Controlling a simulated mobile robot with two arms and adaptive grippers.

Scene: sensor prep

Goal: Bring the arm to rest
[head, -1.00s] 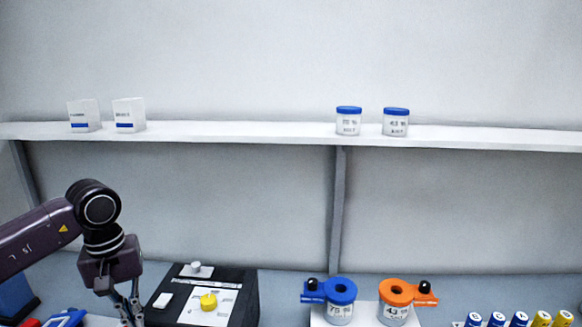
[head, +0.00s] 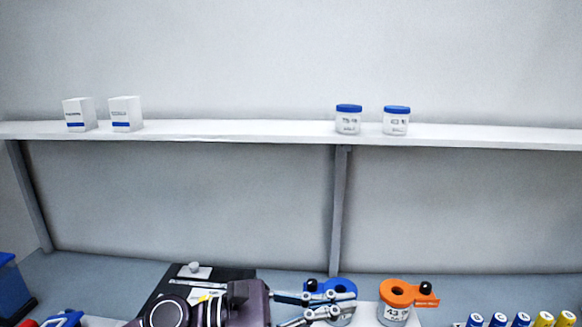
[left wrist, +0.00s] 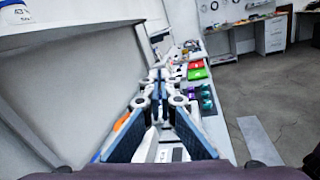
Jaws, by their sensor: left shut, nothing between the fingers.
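My left arm comes in low at the left of the head view, its dark purple wrist in front of the black box. My left gripper (head: 333,304) points right, its grey linkage fingers overlapping the blue-collared jar (head: 340,287). The fingers are shut with nothing between them. The left wrist view also shows the gripper (left wrist: 158,80), pointing along the bench. I cannot tell from these views whether the fingers touch the jar. My right gripper is not in view.
An orange-collared jar (head: 396,291) stands right of the blue one. Several blue and yellow cylinders (head: 515,319) stand at the lower right. A shelf (head: 240,130) holds white boxes (head: 125,113) and blue-lidded jars (head: 348,120). The black box (head: 165,288) is partly hidden.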

